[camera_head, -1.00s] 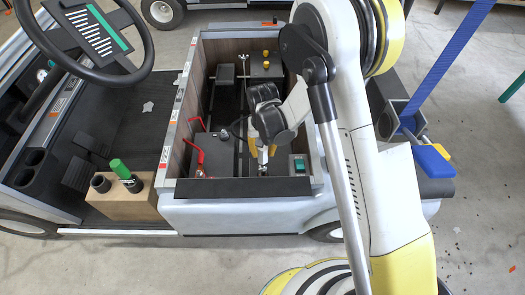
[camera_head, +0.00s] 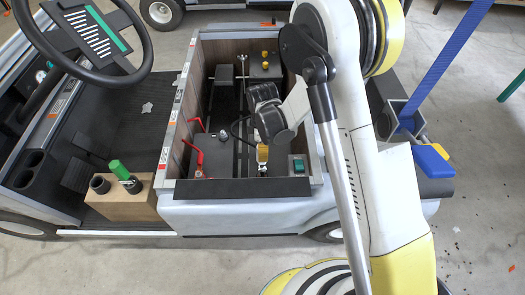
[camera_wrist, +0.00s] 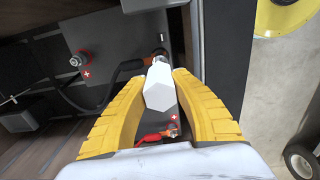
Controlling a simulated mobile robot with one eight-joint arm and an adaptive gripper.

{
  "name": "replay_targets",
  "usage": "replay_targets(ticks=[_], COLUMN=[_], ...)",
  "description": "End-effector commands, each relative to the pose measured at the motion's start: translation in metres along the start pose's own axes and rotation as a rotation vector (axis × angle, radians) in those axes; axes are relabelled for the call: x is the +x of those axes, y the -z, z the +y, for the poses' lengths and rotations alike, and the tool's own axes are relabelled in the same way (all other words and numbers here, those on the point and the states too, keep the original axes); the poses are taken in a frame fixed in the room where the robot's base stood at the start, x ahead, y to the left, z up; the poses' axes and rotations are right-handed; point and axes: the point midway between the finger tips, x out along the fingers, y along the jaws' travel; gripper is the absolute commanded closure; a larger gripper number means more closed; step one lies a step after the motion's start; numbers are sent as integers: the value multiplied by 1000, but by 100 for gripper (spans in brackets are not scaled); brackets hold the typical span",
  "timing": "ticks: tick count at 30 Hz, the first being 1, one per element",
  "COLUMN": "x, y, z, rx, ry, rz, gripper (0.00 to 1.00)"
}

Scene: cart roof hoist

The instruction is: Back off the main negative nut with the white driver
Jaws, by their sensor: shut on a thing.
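My gripper (camera_head: 262,158) is inside the open bay of the cart, low near the front wall. In the wrist view its two yellow fingers are shut on the white driver (camera_wrist: 160,88), one on each side. The driver's far end meets a metal fitting (camera_wrist: 158,56) where a black cable ends. The nut itself is hidden there, and I cannot tell whether the driver is seated on it. In the head view the gripper mostly hides the driver.
A red-ringed terminal (camera_wrist: 79,60) and a red cable end (camera_wrist: 160,134) lie near the driver. The bay walls are close around my gripper.

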Motion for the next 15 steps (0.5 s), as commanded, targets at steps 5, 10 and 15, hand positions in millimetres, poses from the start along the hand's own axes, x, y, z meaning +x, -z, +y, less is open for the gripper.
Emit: replay_targets(ticks=[5, 10, 15], x=[-2, -12, -23], y=[0, 0, 0], z=[0, 0, 0], rx=[2, 3, 4], ry=[0, 0, 0], rz=[0, 0, 0], gripper=[100, 100, 100])
